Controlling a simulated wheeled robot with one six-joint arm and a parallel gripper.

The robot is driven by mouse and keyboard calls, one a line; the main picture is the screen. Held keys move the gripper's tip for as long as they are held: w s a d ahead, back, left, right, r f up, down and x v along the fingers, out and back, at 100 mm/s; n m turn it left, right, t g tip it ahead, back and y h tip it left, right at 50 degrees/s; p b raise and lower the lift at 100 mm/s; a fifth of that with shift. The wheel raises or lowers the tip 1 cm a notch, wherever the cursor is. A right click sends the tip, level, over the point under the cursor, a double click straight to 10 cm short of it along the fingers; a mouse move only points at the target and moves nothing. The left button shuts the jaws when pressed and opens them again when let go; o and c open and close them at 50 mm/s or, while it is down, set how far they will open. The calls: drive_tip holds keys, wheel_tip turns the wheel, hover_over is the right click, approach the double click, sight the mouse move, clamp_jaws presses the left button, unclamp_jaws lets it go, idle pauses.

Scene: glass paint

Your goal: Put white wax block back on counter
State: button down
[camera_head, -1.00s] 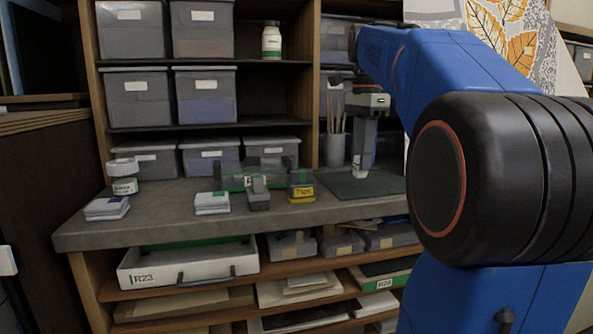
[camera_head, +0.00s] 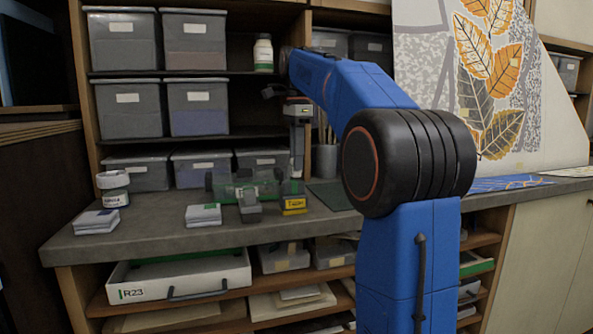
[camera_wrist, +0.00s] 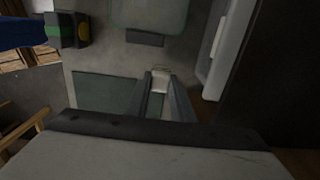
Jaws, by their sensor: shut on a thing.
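My gripper (camera_head: 297,172) hangs pointing down over the back of the grey counter (camera_head: 150,228), just behind the yellow-and-dark tape box (camera_head: 293,204). In the wrist view its fingers (camera_wrist: 162,85) are shut on a small white block (camera_wrist: 160,76), which I take to be the white wax block. The block shows at the fingertips. Its lower face is hidden, so I cannot tell its exact height over the counter. A dark green mat (camera_head: 331,195) lies on the counter right of the gripper and partly shows in the wrist view (camera_wrist: 100,92).
A clear green-tinted case (camera_head: 233,188), a small grey block (camera_head: 250,211) and white stacks (camera_head: 203,215) and (camera_head: 97,221) stand on the counter. A lidded jar (camera_head: 113,188) stands at left. A brush cup (camera_head: 326,160) stands behind. Grey bins (camera_head: 205,168) line the back.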

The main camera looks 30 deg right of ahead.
drive_tip(key=shift+f, duration=1.7)
drive_tip(key=c, duration=1.5)
unclamp_jaws()
drive_tip(key=shift+f, duration=0.1)
drive_tip(key=shift+c, duration=0.2)
drive_tip(key=shift+r, duration=3.85)
drive_tip(key=shift+s, duration=0.1)
